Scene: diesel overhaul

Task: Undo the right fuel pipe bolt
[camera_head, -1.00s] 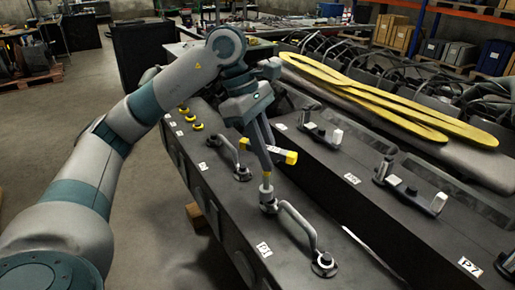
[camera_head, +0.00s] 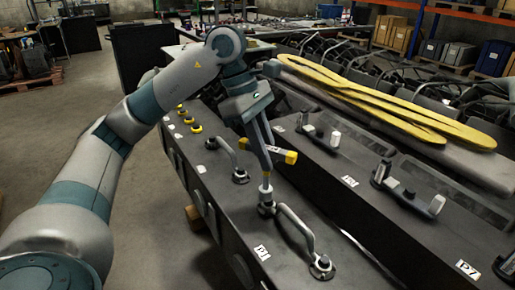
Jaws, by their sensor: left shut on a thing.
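A curved grey fuel pipe (camera_head: 297,225) lies on top of the dark engine block near the label P1, with a round bolted fitting at each end. The near-end bolt (camera_head: 322,264) is uncovered. A wrench with a yellow crossbar (camera_head: 288,156) and a yellow-banded shaft stands nearly upright on the far-end fitting (camera_head: 266,209). My left gripper (camera_head: 268,150) is shut on this wrench, just beside the crossbar. The wrench's lower end hides the bolt head there. My right gripper is out of view.
Another bolted pipe (camera_head: 232,158) lies behind, with several yellow caps (camera_head: 196,128) beyond it. Clamp-like fittings (camera_head: 408,192) stand on the block to the right. A yellow sling (camera_head: 375,95) lies across the machinery behind. Open floor lies left of the block.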

